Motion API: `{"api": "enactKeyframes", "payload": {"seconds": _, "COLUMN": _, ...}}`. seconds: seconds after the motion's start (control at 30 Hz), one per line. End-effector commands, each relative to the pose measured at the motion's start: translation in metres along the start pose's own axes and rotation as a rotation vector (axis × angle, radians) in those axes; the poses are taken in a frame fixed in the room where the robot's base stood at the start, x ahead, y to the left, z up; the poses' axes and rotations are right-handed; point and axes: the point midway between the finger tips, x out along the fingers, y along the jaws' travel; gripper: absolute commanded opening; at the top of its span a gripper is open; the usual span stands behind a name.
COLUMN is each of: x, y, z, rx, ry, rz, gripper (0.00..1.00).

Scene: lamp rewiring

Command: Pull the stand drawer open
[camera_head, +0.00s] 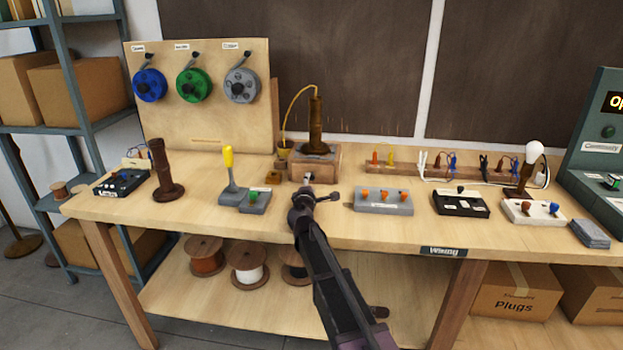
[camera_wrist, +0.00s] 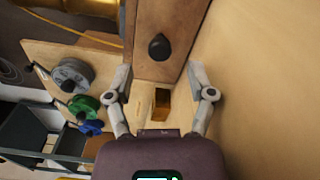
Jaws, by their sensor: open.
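The wooden stand (camera_head: 328,163) sits toward the back middle of the bench, with a dark brown upright piece on top. Its drawer front (camera_wrist: 160,15) with a round dark knob (camera_wrist: 159,46) faces my gripper in the wrist view. The drawer looks shut, though my arm partly blocks the head view. My gripper (camera_wrist: 159,72) is open and empty, its two fingers spread to either side of the knob's line. The knob lies just beyond the fingertips, apart from them. In the head view my gripper (camera_head: 308,196) is just in front of the stand.
A small brass-coloured block (camera_wrist: 161,103) lies beside the stand. A grey box with a yellow-handled lever (camera_head: 229,170) is to the left, and a grey box with orange knobs (camera_head: 384,200) to the right.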

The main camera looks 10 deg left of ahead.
Motion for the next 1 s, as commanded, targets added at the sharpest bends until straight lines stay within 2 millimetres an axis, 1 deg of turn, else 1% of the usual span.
{"api": "enactKeyframes", "payload": {"seconds": 0.03, "x": 0.011, "y": 0.0, "z": -0.001, "rx": 0.0, "ry": 0.0, "rz": 0.0, "gripper": 0.7}}
{"api": "enactKeyframes", "payload": {"seconds": 0.1, "x": 0.021, "y": 0.0, "z": -0.001, "rx": 0.0, "ry": 0.0, "rz": 0.0, "gripper": 0.7}}
{"api": "enactKeyframes", "payload": {"seconds": 0.3, "x": 0.041, "y": 0.0, "z": -0.001, "rx": 0.0, "ry": -0.001, "rz": 0.0, "gripper": 0.7}}
{"api": "enactKeyframes", "payload": {"seconds": 0.5, "x": 0.049, "y": 0.0, "z": -0.001, "rx": 0.0, "ry": 0.001, "rz": 0.0, "gripper": 0.7}}
{"api": "enactKeyframes", "payload": {"seconds": 0.8, "x": 0.049, "y": 0.0, "z": -0.001, "rx": 0.0, "ry": 0.002, "rz": 0.0, "gripper": 0.7}}
{"api": "enactKeyframes", "payload": {"seconds": 0.83, "x": 0.049, "y": 0.0, "z": -0.001, "rx": 0.0, "ry": 0.002, "rz": 0.0, "gripper": 0.64}}
{"api": "enactKeyframes", "payload": {"seconds": 0.87, "x": 0.049, "y": 0.0, "z": -0.002, "rx": 0.0, "ry": 0.002, "rz": 0.0, "gripper": 0.55}}
{"api": "enactKeyframes", "payload": {"seconds": 0.9, "x": 0.049, "y": 0.0, "z": -0.002, "rx": 0.0, "ry": 0.002, "rz": 0.0, "gripper": 0.43}}
{"api": "enactKeyframes", "payload": {"seconds": 0.97, "x": 0.049, "y": 0.0, "z": -0.002, "rx": 0.0, "ry": 0.002, "rz": 0.0, "gripper": 0.26}}
{"api": "enactKeyframes", "payload": {"seconds": 1.0, "x": 0.049, "y": 0.001, "z": -0.002, "rx": 0.0, "ry": 0.002, "rz": 0.0, "gripper": 0.14}}
